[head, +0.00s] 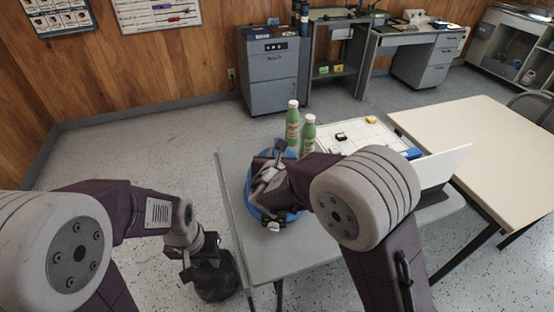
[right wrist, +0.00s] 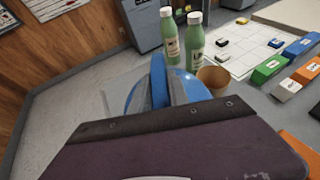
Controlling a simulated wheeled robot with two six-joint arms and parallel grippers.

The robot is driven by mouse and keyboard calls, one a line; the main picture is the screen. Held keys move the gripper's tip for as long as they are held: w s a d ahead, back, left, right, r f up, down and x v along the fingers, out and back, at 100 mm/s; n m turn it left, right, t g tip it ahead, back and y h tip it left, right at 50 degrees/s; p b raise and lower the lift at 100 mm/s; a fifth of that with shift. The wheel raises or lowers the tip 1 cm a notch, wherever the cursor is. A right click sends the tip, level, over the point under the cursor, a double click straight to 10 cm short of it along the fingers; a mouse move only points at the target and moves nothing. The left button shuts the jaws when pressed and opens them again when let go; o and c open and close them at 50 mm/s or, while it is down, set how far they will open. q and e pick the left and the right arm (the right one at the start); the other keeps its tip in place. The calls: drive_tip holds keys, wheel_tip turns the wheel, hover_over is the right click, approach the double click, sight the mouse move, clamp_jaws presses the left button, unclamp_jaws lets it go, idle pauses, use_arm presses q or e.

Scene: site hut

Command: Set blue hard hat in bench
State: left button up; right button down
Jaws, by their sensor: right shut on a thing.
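The blue hard hat (head: 292,217) is over the near left part of a grey table (head: 300,256), which may be the bench. My right gripper (head: 266,182) is over it and hides much of it. In the right wrist view, the right gripper is shut on an upright blue part of the hat (right wrist: 158,76), with the round shell (right wrist: 198,84) behind. I cannot tell whether the hat touches the tabletop. My left gripper (head: 192,262) hangs low left of the table, in front of a dark rounded object (head: 214,278); its jaw opening is unclear.
Two green bottles (head: 292,126) (head: 308,135) stand just behind the hat. A brown cup (right wrist: 213,78) is right of it. A beige table (head: 480,140) adjoins.

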drive_tip(key=shift+f, duration=0.8)
drive_tip(key=shift+f+b, duration=0.2)
drive_tip(key=shift+b, duration=0.15)
drive_tip(key=c, duration=1.3)
unclamp_jaws()
drive_tip(key=shift+r, duration=0.1)
drive_tip(key=shift+o, duration=0.2)
